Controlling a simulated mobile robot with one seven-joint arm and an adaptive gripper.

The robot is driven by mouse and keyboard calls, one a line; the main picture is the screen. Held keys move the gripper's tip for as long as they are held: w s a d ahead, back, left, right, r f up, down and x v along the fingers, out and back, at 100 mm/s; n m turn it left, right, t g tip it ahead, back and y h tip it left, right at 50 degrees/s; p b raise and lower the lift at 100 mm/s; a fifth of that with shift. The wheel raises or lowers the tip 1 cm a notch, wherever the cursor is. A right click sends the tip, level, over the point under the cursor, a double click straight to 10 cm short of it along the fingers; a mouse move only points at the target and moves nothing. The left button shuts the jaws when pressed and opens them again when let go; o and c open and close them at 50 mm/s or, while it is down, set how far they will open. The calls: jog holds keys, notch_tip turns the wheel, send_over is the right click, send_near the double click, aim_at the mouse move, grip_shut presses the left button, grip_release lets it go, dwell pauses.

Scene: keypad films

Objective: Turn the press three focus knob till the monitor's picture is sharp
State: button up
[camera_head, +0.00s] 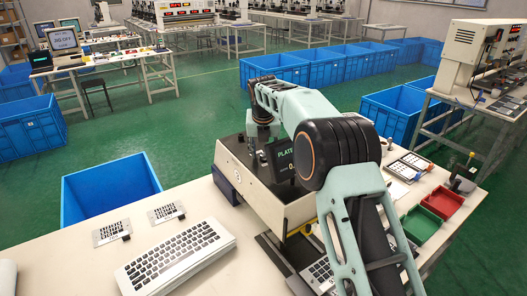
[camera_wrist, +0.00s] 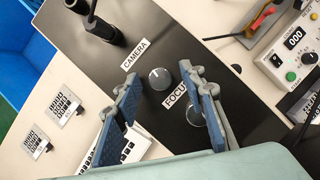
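In the wrist view a round dark grey knob (camera_wrist: 160,79) with a white mark stands on a black panel, between a FOCUS label (camera_wrist: 176,95) and a CAMERA label (camera_wrist: 135,54). My gripper (camera_wrist: 158,76) is open, with one blue-padded finger on each side of the knob; I cannot tell whether either touches it. In the head view my arm covers much of the beige-sided press (camera_head: 285,205), and the knob is hidden. A small dark screen (camera_head: 282,160) shows green letters "PLATE" and part of a number; my arm hides the rest. No camera picture is visible on it.
A second shiny round part (camera_wrist: 195,116) lies partly behind the right finger. Black cylinders (camera_wrist: 103,28) rise from the panel.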

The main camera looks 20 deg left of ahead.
jog(key=shift+f, duration=0.1)
grip_shut()
jog(key=shift+d+n+y+p, duration=0.15)
jog(key=shift+n+y+p, duration=0.15)
jog(key=shift+n+p, duration=0.7)
jog(key=shift+n+g+p, duration=0.3)
jog(key=shift+n+p, duration=0.1)
jog(key=shift+p, duration=0.55)
grip_release()
